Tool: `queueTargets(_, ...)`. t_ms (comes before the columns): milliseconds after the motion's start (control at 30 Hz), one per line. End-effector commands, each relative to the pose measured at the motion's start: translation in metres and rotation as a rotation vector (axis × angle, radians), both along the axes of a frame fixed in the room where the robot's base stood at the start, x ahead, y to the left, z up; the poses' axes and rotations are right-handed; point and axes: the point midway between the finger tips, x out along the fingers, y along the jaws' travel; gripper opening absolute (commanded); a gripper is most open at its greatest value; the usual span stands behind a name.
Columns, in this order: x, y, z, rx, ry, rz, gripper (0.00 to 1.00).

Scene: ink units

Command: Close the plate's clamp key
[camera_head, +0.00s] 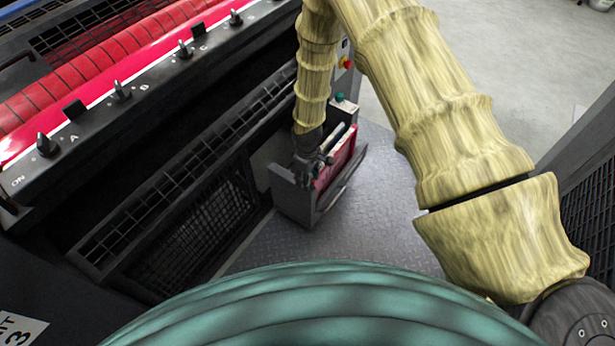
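My gripper (311,172) is small and dark at the end of my arm, pointing down. It is at the left part of a grey open-topped box (292,208) low on the machine's side. I cannot tell whether it touches the box or only hangs over it. A red panel (337,164) and a pale strip stand in the box, right of my gripper. The fingers are too small and dark to show whether they are open or shut. I cannot make out the plate or its clamp key; my gripper and arm hide part of this area.
A red roller (135,38) and a rail with several black knobs (122,90) run along the machine at upper left. A red and yellow button (346,63) and a green-topped button (339,97) are near my arm. The metal floor (375,205) right of the box is clear.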

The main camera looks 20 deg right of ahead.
Motion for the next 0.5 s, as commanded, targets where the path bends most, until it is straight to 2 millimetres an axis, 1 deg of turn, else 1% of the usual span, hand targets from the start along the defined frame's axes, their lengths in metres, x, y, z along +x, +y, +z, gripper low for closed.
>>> queueTargets(33, 0.0015, -0.0016, 0.0008, -0.002, -0.003, 0.0, 0.44)
queueTargets(100, 0.0015, -0.0015, 0.0008, -0.002, -0.003, 0.0, 0.57)
queueTargets(133, 0.0014, -0.0013, 0.0007, -0.002, -0.003, 0.0, 0.61)
queueTargets(500, 0.001, 0.0, 0.0026, 0.0, -0.001, 0.0, 0.61)
